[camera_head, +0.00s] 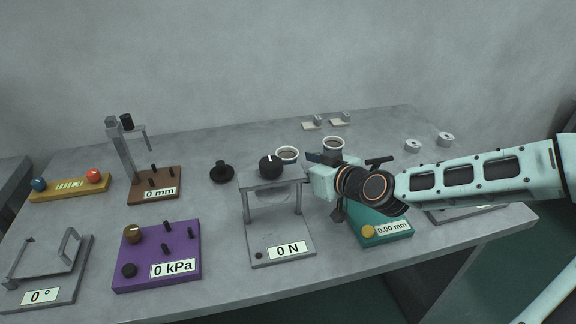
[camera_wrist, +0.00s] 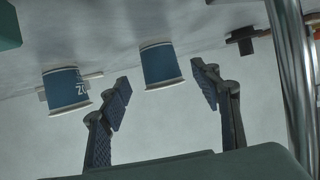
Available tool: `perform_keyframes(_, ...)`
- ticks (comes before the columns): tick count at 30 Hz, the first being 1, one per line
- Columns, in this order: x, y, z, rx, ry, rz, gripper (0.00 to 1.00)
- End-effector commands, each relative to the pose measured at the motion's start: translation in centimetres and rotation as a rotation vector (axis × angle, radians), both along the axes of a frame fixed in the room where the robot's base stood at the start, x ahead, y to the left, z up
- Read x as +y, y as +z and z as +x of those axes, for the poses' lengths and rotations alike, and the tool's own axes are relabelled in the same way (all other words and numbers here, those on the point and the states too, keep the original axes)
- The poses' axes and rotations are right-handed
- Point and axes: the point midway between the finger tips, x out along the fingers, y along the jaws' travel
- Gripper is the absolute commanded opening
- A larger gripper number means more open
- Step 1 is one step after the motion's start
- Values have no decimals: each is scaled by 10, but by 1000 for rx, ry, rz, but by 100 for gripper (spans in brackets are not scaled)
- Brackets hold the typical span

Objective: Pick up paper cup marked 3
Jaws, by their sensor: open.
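Two dark blue paper cups with pale rims stand at the back of the table, a left cup (camera_head: 287,154) and a right cup (camera_head: 333,144). My gripper (camera_head: 312,158) is just in front of them, partly hiding the right one. The wrist view is upside down. There, one blue cup (camera_wrist: 160,66) shows in the gap between the fingers of my open gripper (camera_wrist: 160,82), ahead of the tips, with no marking readable. The other cup (camera_wrist: 66,90) is outside the left finger and bears partly visible white lettering. I cannot tell which cup is marked 3.
A press stand reading 0 N (camera_head: 285,250) is close to my gripper, and a teal gauge base (camera_head: 385,228) lies beneath my wrist. A black knob-like piece (camera_head: 222,171) stands left of the cups. White rolls (camera_head: 445,139) are at the back right.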

Motion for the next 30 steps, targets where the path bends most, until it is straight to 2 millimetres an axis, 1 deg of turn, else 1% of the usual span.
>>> perform_keyframes(1,5,-4,4,0,3,2,58)
perform_keyframes(6,18,-13,21,0,4,1,58)
perform_keyframes(10,25,-18,32,0,4,2,58)
perform_keyframes(15,29,-19,37,-1,3,1,58)
perform_keyframes(21,28,-19,37,0,3,0,58)
perform_keyframes(23,28,-19,37,0,3,0,52)
perform_keyframes(30,29,-19,37,0,3,0,26)
